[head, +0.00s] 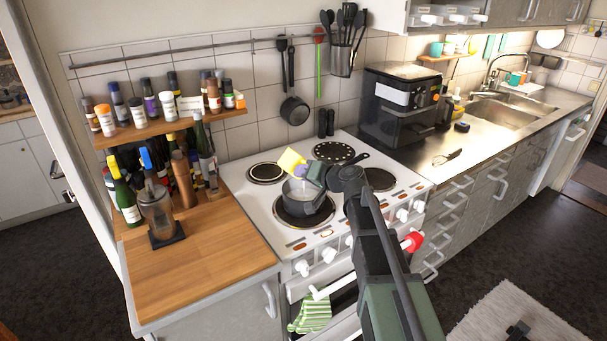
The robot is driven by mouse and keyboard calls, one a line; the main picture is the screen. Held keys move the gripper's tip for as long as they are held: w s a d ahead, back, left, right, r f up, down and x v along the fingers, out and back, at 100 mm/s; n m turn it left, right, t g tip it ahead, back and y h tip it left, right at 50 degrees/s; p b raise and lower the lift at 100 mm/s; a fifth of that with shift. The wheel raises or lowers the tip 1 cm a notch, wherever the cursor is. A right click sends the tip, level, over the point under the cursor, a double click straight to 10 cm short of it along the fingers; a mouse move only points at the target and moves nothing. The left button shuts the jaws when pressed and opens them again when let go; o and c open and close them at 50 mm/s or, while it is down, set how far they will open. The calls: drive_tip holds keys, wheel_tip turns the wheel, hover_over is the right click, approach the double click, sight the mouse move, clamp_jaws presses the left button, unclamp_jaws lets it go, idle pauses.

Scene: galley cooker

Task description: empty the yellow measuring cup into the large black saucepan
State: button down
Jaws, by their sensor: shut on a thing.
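The yellow measuring cup (290,160) is held in the air above the front left hotplate, and it looks tilted. My gripper (304,171) is shut on it from the right. The large black saucepan (304,213) stands on the front left hotplate, below the cup. Its light inside shows in part, and my gripper and arm hide its right side. A small pale purple patch shows just under the cup; I cannot tell whether it is contents or part of the cup. What is inside the cup and the pan is not clear.
A wooden counter (205,262) with bottles and a spice shelf (168,128) is left of the white stove (258,214). A smaller pan (294,111) and utensils hang on the wall behind. A black appliance (400,105) stands at the stove's right.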

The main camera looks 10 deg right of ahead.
drive_tip(key=shift+d+m+y+b, duration=0.1)
drive_tip(key=shift+m+y+b, duration=0.65)
drive_tip(key=shift+m, duration=0.45)
idle(2.1)
drive_tip(key=shift+w+d+f+m+t+y+b, duration=0.1)
drive_tip(key=shift+d+f+m+t+y+b, duration=0.15)
drive_tip(key=shift+m+b, duration=0.4)
drive_tip(key=shift+m+t+y+b, duration=0.15)
drive_tip(key=shift+m+y+b, duration=0.15)
drive_tip(key=shift+m+b, duration=0.35)
idle(1.5)
drive_tip(key=shift+d+f+m+b, duration=0.2)
drive_tip(key=shift+m+b, duration=0.25)
drive_tip(key=shift+m, duration=0.25)
drive_tip(key=shift+r, duration=0.15)
idle(0.4)
